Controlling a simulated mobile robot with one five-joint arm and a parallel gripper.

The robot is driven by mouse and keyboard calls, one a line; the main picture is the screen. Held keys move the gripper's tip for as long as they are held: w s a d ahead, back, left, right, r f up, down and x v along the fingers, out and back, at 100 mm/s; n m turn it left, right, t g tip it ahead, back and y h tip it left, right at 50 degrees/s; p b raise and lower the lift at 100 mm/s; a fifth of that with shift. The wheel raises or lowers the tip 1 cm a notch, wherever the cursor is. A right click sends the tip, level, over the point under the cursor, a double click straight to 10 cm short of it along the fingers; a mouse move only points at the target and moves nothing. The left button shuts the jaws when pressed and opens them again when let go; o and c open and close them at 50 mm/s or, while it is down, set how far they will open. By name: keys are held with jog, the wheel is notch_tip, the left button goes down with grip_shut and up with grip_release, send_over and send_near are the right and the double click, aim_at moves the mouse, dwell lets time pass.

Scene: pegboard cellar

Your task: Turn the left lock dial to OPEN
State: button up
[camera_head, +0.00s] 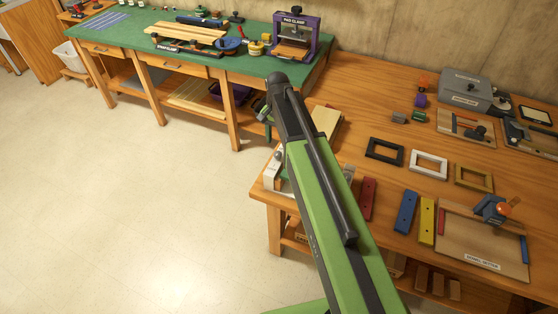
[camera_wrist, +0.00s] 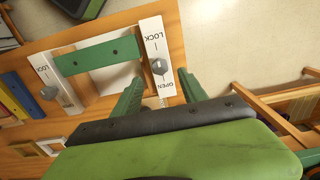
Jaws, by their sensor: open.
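Two white dial plates show in the wrist view, with upside-down LOCK and OPEN lettering. The right one (camera_wrist: 152,33) carries a grey knob (camera_wrist: 158,66) between its LOCK and OPEN ends. The other plate (camera_wrist: 66,91) has a similar grey knob (camera_wrist: 49,92); a green bar (camera_wrist: 98,56) lies between the plates. With the lettering upside down, the right-hand plate in this view appears to be the left lock. My gripper (camera_wrist: 160,78) is open, its green fingers on either side of that plate near its knob. I cannot tell contact or the exact knob heading. In the head view my arm hides much of this fixture.
The wooden bench (camera_head: 345,95) holds black (camera_head: 384,151), white (camera_head: 429,164) and brass frames (camera_head: 473,178), red (camera_head: 368,198), blue (camera_head: 405,211) and yellow bars (camera_head: 427,220), and a grey case (camera_head: 470,92). A green-topped bench (camera_head: 125,42) stands behind. Floor at left is clear.

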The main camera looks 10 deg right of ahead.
aim_at(278, 153)
notch_tip(278, 153, down, 6)
jog(key=b, duration=0.5)
jog(key=shift+f, duration=0.25)
jog(key=shift+r, duration=0.1)
grip_shut()
jog(key=shift+s+d, duration=0.1)
